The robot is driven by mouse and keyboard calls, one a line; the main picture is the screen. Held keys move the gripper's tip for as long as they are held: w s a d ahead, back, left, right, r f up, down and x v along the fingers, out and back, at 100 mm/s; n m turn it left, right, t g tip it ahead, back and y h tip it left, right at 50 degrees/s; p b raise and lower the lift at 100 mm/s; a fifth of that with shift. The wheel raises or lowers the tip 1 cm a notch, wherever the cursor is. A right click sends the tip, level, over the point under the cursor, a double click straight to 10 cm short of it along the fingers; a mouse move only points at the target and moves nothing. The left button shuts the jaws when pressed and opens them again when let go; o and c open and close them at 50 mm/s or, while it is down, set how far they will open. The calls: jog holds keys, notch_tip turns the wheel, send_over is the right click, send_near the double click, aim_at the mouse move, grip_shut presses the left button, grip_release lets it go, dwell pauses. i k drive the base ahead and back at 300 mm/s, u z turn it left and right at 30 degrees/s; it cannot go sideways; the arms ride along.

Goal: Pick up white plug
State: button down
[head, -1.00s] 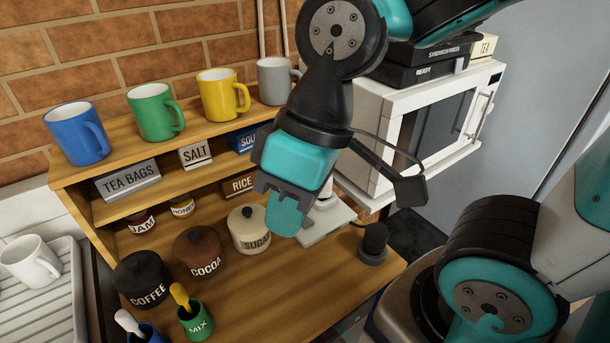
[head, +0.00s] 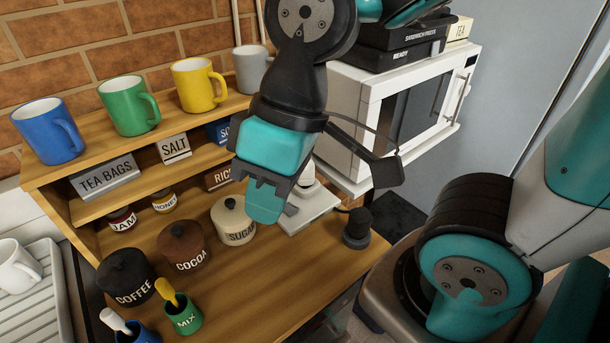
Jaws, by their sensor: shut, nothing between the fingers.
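The white plug (head: 307,176) is a small white piece on a flat white socket plate (head: 314,213) on the wooden counter. My gripper, which hangs in front, partly hides it. My gripper (head: 266,203) points down with its teal fingers shut and empty. In the picture it is just left of the plug and overlaps the edge of the plate. I cannot tell its exact height or distance from the plug.
A black round plug-like piece (head: 357,228) stands right of the plate. The sugar jar (head: 234,222) is close on the left, beside the cocoa (head: 181,246) and coffee (head: 127,277) jars. A shelf with mugs rises behind. The microwave (head: 400,110) is at the back right.

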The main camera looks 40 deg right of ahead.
aim_at(306, 179)
jog(key=k, duration=0.5)
jog(key=u, duration=1.85)
jog(key=k, duration=1.15)
jog(key=z, duration=1.35)
jog(key=i, duration=1)
jog(key=u, duration=0.05)
